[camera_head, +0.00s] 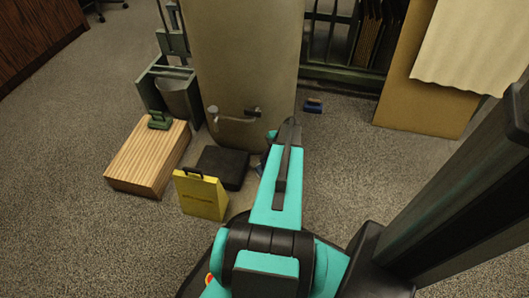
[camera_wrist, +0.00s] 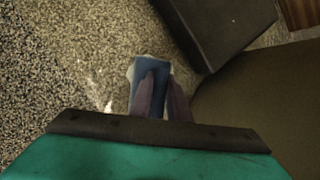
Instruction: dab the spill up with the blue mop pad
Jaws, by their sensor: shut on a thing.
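The blue mop pad (camera_wrist: 151,66) has a pale edge. In the wrist view it is between the fingertips of my gripper (camera_wrist: 157,85), which is shut on it. The pad is low, over or against the floor; I cannot tell whether it touches. A smoother, tan patch (camera_wrist: 172,36) by the pad may be the spill, but its outline is unclear. In the head view my arm hides most of the gripper and the pad. A tan patch (camera_head: 240,201) shows there beside the yellow sign.
A black block (camera_head: 222,167) and a yellow sign (camera_head: 201,195) stand left of my arm. The right floor has free room.

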